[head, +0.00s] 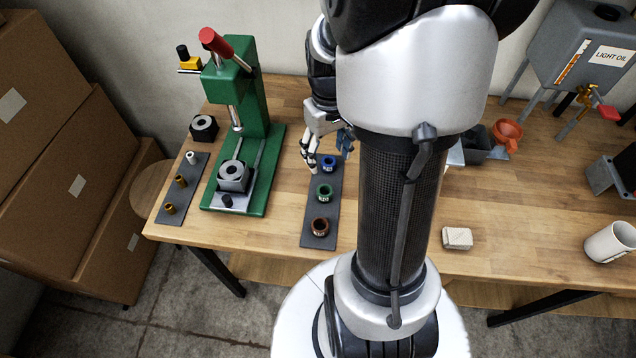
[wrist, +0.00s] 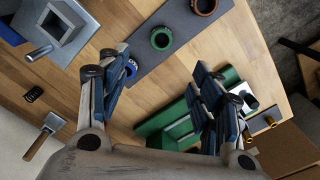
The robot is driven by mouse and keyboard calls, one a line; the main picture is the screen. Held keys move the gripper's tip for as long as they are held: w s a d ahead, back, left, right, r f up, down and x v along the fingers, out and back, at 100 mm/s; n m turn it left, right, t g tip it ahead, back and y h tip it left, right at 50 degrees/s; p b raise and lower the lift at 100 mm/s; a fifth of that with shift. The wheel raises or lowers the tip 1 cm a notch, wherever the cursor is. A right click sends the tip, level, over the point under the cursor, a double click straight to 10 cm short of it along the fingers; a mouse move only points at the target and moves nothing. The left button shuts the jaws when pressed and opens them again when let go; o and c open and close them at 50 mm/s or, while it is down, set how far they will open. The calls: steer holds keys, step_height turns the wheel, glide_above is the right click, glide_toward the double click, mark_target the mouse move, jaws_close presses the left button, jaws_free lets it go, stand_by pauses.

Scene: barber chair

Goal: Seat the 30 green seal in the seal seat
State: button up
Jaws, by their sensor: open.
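The green seal (head: 325,193) is a ring standing on a dark strip mat (head: 309,238), between a blue seal (head: 328,161) and a brown seal (head: 320,228). In the wrist view the green seal (wrist: 161,38) lies ahead of my fingers, touched by neither. My gripper (head: 328,158) is open and empty near the blue end of the mat. In the wrist view my gripper (wrist: 160,68) has its fingers wide apart, and the left one partly hides the blue seal (wrist: 130,68). A grey block with a round opening (head: 233,175) sits on the green press base; I cannot tell whether it is the seal seat.
The green press (head: 237,95) with a red handle stands left of the mat. A dark block with a ring top (head: 203,127) and a strip of small pins (head: 170,208) are farther left. A white block (head: 457,238) and mug (head: 609,243) are right. Bare wood surrounds the mat.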

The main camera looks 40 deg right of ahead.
mark_target(325, 190)
step_height(325, 190, down, 14)
steer(key=b, duration=0.5)
steer(key=shift+a+f, duration=0.15)
steer(key=shift+f, duration=0.1)
steer(key=shift+r, duration=0.1)
steer(key=shift+c, duration=0.3)
steer(key=c, duration=0.9)
